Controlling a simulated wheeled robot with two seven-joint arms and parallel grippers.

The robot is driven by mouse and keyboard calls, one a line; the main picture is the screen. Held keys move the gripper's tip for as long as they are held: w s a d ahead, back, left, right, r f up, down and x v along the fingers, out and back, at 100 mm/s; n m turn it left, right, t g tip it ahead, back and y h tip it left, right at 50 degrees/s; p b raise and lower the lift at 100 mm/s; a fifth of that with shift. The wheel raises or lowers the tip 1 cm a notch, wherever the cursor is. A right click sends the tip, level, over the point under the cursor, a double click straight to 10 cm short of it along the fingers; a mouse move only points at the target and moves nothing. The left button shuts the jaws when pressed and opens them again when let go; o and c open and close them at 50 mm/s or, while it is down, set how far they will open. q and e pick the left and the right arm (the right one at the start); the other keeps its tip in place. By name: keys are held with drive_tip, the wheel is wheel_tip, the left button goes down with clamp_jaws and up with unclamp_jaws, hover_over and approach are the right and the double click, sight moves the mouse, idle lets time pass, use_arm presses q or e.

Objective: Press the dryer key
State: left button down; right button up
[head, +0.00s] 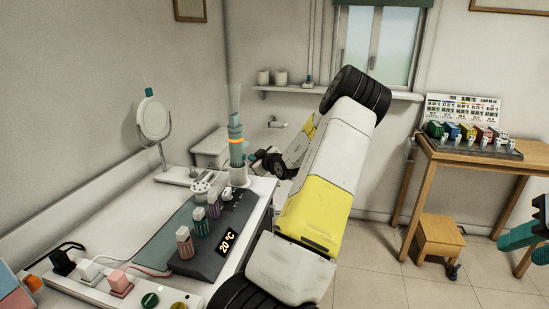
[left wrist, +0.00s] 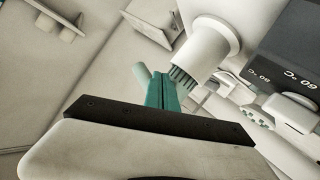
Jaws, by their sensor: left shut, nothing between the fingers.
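My left arm crosses the head view's middle, and its gripper end (head: 262,159) sits at the vanity's far side; the fingertips are hard to make out there. In the left wrist view the left gripper's teal fingers (left wrist: 165,90) are shut and empty, close to a white cylinder with a teal toothed edge (left wrist: 215,35). A teal upright thing with an orange ring (head: 236,140) stands by the gripper. A dark panel (head: 190,262) bears several capped keys (head: 201,222) and a "20 °C" display. I cannot tell which is the dryer key. My right gripper (head: 522,235) is partly cut off.
A round mirror (head: 154,119) stands at the back left. Black, white and pink plugs (head: 120,284) and a green button (head: 150,300) lie at the near edge. A wooden table (head: 445,155) with coloured boxes and a stool (head: 439,236) stand right. Open floor lies between.

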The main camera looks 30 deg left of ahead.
use_arm(q)
drive_tip(key=shift+s+a, duration=0.2)
drive_tip(key=shift+a, duration=0.4)
idle(0.6)
drive_tip(key=shift+d, duration=0.2)
drive_tip(key=shift+w+d, duration=0.3)
drive_tip(key=shift+d, duration=0.5)
drive_tip(key=shift+w+d, duration=0.25)
drive_tip(key=shift+d, duration=0.55)
drive_tip(key=shift+w+d, duration=0.25)
drive_tip(key=shift+d, duration=0.5)
drive_tip(key=shift+w+d, duration=0.25)
drive_tip(key=shift+d, duration=0.55)
